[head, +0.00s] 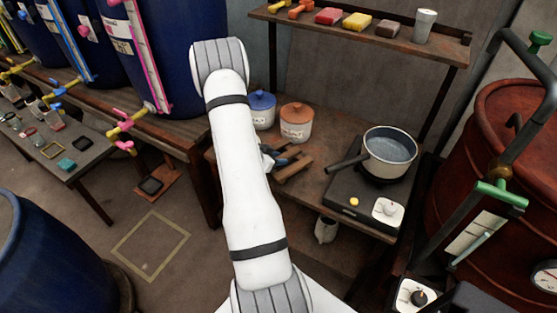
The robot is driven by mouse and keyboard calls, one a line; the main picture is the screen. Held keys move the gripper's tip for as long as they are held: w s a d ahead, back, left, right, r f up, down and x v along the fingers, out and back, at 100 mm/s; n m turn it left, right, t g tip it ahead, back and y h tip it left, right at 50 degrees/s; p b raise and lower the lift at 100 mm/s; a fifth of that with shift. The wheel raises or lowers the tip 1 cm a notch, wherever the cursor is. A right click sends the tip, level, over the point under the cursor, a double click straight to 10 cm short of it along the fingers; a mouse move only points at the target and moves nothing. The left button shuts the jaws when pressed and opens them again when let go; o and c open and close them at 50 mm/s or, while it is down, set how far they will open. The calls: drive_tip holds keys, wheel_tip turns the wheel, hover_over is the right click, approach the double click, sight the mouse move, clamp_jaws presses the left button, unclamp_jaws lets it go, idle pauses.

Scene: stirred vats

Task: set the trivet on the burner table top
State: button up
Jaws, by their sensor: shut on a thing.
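The wooden trivet (294,170) is at the left part of the burner table top (316,196), left of the burner. My gripper (285,158) is shut on it, at the end of my white arm. The arm hides part of the gripper and the table's left edge. I cannot tell whether the trivet touches the table top or hangs just above it.
A pot (390,150) with liquid stands on the burner (368,194), its handle pointing toward the trivet. A blue jar (262,109) and an orange jar (296,121) stand behind. A shelf (360,35) with blocks and a cup is above. A red vat (510,140) is at right.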

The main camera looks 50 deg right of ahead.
drive_tip(key=shift+f, duration=0.4)
drive_tip(key=shift+f, duration=0.2)
drive_tip(key=o, duration=1.1)
drive_tip(key=shift+c, duration=0.2)
drive_tip(key=shift+r, duration=0.1)
